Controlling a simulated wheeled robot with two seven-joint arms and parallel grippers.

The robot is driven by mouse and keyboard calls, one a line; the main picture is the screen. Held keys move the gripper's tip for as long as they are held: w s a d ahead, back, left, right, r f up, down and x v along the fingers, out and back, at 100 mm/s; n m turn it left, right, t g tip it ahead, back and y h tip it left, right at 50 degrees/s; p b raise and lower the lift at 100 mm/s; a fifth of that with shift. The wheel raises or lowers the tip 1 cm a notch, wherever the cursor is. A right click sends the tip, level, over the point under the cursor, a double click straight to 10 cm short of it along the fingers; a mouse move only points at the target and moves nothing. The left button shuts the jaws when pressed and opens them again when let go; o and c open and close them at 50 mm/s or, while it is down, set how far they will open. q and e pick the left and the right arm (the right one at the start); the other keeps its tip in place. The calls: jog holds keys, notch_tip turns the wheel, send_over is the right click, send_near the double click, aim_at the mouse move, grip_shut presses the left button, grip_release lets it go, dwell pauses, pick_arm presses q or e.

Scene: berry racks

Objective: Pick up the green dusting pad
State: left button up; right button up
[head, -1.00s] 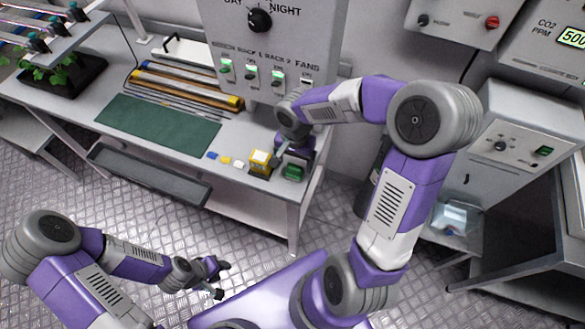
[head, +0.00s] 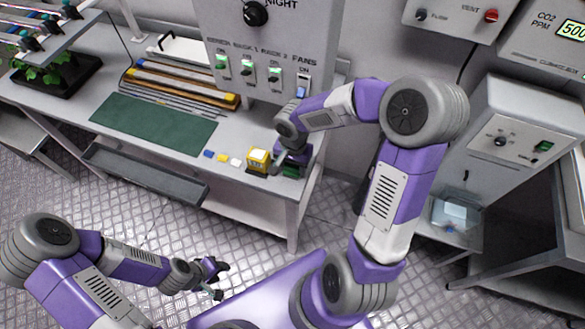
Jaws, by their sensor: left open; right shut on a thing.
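The green dusting pad (head: 290,171) is at the right end of the workbench, mostly hidden by my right gripper (head: 284,166). My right gripper points down over it and is shut on it, though the fingertips are partly covered by my wrist. I cannot tell whether the pad is clear of the bench top. My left gripper (head: 218,280) is open and empty, low over the floor in front of the bench.
A yellow block (head: 258,160) stands just left of the pad. Small blue, yellow and white pieces (head: 222,158) lie beside a dark green mat (head: 150,124). The switch panel (head: 262,45) rises close behind. A grey tray (head: 145,175) hangs at the bench front.

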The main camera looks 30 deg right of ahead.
jog(key=shift+r+p, duration=1.45)
jog(key=shift+r, duration=3.55)
